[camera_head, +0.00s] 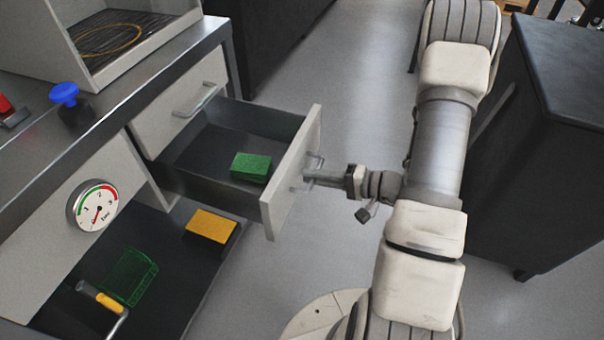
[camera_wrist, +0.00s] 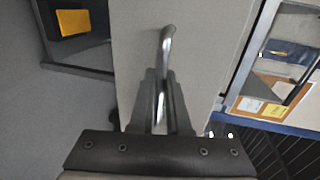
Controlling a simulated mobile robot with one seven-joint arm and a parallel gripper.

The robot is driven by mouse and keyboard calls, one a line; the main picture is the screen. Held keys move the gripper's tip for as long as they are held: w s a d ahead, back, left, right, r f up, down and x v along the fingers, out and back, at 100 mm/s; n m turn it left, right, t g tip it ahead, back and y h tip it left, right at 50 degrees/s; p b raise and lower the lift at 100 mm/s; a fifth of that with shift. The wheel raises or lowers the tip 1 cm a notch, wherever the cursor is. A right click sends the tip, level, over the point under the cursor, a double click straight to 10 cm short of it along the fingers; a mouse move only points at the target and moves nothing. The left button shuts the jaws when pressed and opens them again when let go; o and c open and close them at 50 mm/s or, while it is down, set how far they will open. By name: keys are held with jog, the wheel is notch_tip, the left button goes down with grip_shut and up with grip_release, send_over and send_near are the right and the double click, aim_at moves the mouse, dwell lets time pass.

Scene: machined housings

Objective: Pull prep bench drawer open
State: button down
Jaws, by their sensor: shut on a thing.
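The prep bench drawer (camera_head: 289,181) stands pulled well out from the bench (camera_head: 100,95) in the head view, with its inside showing. A green block (camera_head: 251,167) lies inside it near the front. My gripper (camera_head: 309,180) is at the outer side of the drawer front, shut on the drawer handle (camera_head: 316,160). In the wrist view the metal handle (camera_wrist: 167,45) runs down between the fingers of my gripper (camera_wrist: 161,95), against the pale drawer front (camera_wrist: 137,35).
A second drawer (camera_head: 185,105) beside it is shut. Below are an open dark drawer or shelf with a yellow block (camera_head: 211,226) and a green wire basket (camera_head: 130,276). A dark cabinet (camera_head: 550,150) stands at the right. Grey floor (camera_head: 350,80) is clear between.

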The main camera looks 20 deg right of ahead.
jog(key=shift+d, duration=0.15)
jog(key=c, duration=0.9)
grip_release()
jog(key=p+v, duration=0.3)
jog(key=v, duration=1.4)
jog(key=shift+s+d+p, duration=0.15)
jog(key=shift+d+p, duration=0.05)
jog(key=shift+p, duration=0.1)
jog(key=shift+r, duration=0.1)
